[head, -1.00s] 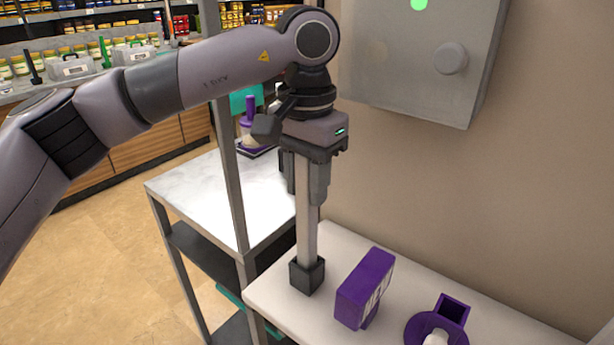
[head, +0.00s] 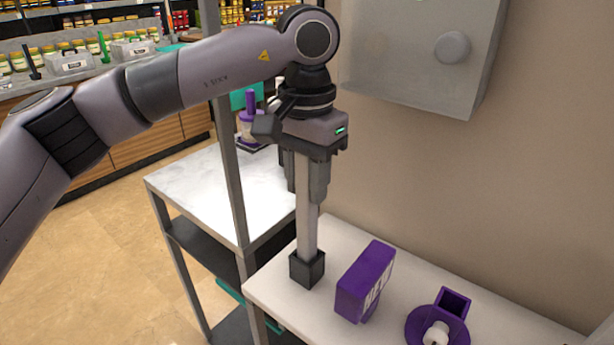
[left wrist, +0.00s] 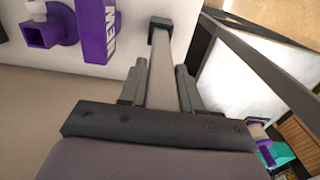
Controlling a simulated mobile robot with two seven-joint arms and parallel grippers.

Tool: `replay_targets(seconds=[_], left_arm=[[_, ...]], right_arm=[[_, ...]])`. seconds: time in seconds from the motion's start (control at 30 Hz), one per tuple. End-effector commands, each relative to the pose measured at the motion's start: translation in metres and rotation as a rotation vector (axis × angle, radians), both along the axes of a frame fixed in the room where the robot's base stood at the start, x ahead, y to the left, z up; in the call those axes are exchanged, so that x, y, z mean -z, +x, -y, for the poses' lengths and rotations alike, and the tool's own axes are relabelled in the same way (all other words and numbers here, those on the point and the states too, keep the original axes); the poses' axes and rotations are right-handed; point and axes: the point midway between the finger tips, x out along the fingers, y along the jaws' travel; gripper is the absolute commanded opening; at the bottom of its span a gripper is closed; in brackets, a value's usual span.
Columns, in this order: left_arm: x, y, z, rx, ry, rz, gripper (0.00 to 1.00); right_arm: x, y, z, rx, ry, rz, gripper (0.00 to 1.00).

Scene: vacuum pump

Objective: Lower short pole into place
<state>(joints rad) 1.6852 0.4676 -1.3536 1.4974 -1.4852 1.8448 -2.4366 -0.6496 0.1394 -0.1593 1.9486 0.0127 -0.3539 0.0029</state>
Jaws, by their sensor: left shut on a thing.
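A short grey pole (head: 306,226) stands close to upright between the fingers of my left gripper (head: 305,190). The gripper is shut on its upper part, pointing down. The pole's lower end meets a black square block (head: 307,268) on a white tabletop; that end is hidden, and the pole appears to sit inside the block. In the left wrist view the pole (left wrist: 162,85) runs between the two fingers (left wrist: 160,75) to the black block (left wrist: 159,27). My right gripper does not show.
A purple box with white lettering (head: 367,281) stands just right of the block. A purple part with a square tube (head: 450,303) lies further right. A grey wall cabinet (head: 425,45) hangs behind. A metal post (head: 230,150) and a white-topped shelf unit (head: 190,195) stand left.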

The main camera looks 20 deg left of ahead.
Motion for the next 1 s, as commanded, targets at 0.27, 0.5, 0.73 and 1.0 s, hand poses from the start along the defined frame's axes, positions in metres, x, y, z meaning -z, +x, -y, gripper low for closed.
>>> replay_targets(seconds=[0.27, 0.5, 0.73, 1.0], left_arm=[[0.000, 0.000, 0.000, 0.000, 0.000, 0.001, 0.00], [0.000, 0.000, 0.000, 0.000, 0.000, 0.001, 0.62], [-0.002, 0.000, 0.000, 0.000, 0.000, 0.000, 0.62], [-0.019, 0.000, 0.000, 0.000, 0.000, 0.001, 0.62]], right_arm=[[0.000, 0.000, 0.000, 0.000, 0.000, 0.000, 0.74], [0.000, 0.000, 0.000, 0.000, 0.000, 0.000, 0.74], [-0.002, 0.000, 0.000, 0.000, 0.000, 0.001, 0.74], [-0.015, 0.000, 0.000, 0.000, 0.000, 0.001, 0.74]])
